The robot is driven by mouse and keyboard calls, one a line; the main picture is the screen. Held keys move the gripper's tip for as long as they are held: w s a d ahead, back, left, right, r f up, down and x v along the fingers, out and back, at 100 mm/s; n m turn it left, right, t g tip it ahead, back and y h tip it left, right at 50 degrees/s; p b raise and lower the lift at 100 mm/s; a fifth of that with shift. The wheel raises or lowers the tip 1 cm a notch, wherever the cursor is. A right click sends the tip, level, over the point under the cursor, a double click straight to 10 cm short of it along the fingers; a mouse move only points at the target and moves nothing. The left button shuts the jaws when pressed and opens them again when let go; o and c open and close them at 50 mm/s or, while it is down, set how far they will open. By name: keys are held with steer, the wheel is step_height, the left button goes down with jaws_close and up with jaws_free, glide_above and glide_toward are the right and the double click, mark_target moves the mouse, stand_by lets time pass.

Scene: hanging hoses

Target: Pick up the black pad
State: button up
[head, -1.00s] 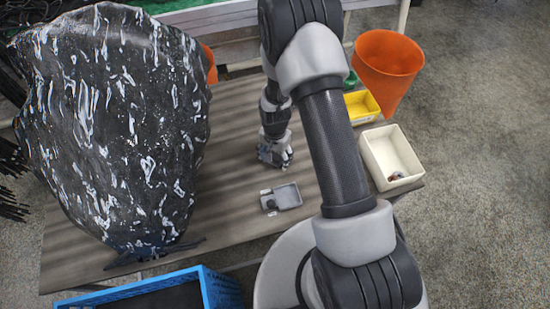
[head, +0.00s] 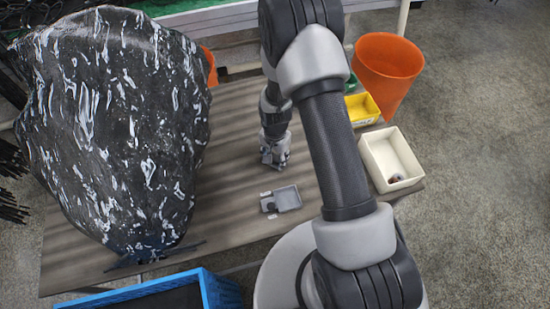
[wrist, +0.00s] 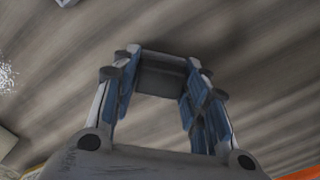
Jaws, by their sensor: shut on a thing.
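My gripper (head: 273,160) hangs over the wooden table, behind the small grey tray. In the wrist view its fingers (wrist: 160,85), with blue inner faces, are shut on a flat dark grey piece, the black pad (wrist: 161,78), which spans the gap between the fingertips. In the head view the pad cannot be made out at the gripper. I cannot tell from these views how high it is above the table.
A small grey tray (head: 287,198) with a dark round part beside it lies on the table (head: 225,215). A cream bin (head: 407,155), a yellow bin (head: 362,108) and an orange bucket (head: 388,70) stand right. A blue crate (head: 222,290) is in front.

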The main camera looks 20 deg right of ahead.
mark_target(275, 158)
step_height(275, 158, up, 20)
steer(key=p, duration=0.5)
steer(key=shift+f, duration=0.25)
steer(key=o, duration=0.6)
steer(key=c, duration=0.4)
